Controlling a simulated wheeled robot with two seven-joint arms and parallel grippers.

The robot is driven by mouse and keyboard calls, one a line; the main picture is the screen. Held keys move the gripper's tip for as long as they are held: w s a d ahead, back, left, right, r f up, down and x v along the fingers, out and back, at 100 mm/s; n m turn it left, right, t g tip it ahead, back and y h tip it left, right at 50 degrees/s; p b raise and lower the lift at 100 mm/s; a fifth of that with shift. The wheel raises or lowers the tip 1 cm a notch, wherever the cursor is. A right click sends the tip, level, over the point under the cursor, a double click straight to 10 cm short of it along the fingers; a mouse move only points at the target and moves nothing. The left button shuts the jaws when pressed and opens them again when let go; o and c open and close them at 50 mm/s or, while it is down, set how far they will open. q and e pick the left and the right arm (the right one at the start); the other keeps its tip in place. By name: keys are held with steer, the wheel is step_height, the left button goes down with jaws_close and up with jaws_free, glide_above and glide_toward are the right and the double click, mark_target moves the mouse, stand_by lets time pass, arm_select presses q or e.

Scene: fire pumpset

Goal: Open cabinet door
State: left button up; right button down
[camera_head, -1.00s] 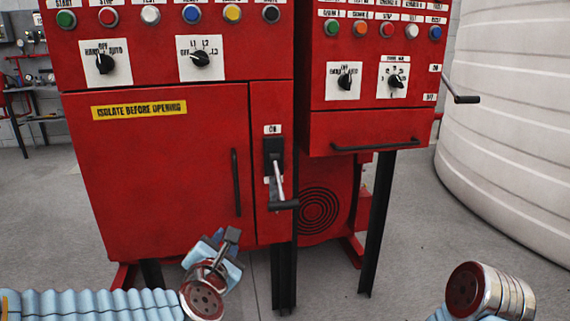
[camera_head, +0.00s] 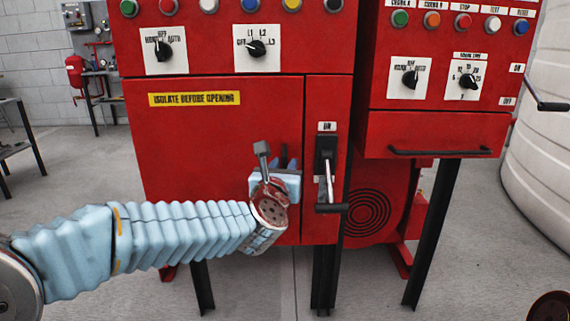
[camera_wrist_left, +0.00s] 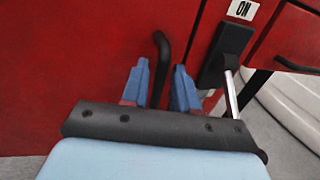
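The red cabinet door (camera_head: 210,135) with a yellow "ISOLATE BEFORE OPENING" label is closed in the head view. My left gripper (camera_head: 288,166) is in front of the door's right side. In the left wrist view, its two blue fingers (camera_wrist_left: 160,82) are apart, with the handle's lower end between and just beyond the tips. I cannot tell whether they touch it. My right gripper is out of view; only a bit of that arm shows at bottom right.
A black switch with a grey lever (camera_head: 329,180) is close right of the handle and also shows in the left wrist view (camera_wrist_left: 228,60). A second red panel (camera_head: 440,130) has a horizontal handle. A white tank (camera_head: 545,180) stands right. Grey floor is clear in front.

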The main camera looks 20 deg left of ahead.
arm_select(q)
steer(key=shift+w, duration=0.6)
jaws_close()
steer(key=shift+s, duration=0.15)
